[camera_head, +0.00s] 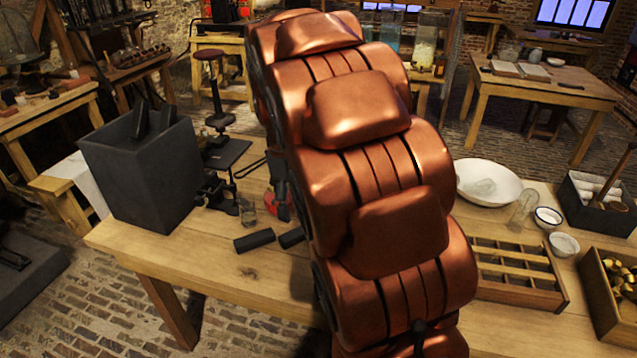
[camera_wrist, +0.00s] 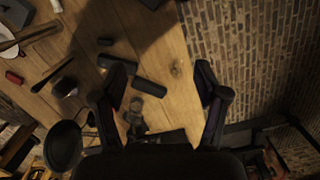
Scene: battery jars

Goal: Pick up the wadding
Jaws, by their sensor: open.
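I cannot make out the wadding for sure in either view. A dark cylinder (camera_wrist: 150,88) lies on the bench below, between the fingers in the picture. In the head view my copper arm covers the middle of the bench and hides most of the gripper.
A dark square box (camera_head: 140,176) stands at the bench's left, near a small glass (camera_head: 248,212) and a dark cylinder (camera_head: 254,240). A wooden divided tray (camera_head: 515,285), small white cups (camera_head: 563,244) and a dark box (camera_head: 590,205) crowd the right. The front left bench is clear.

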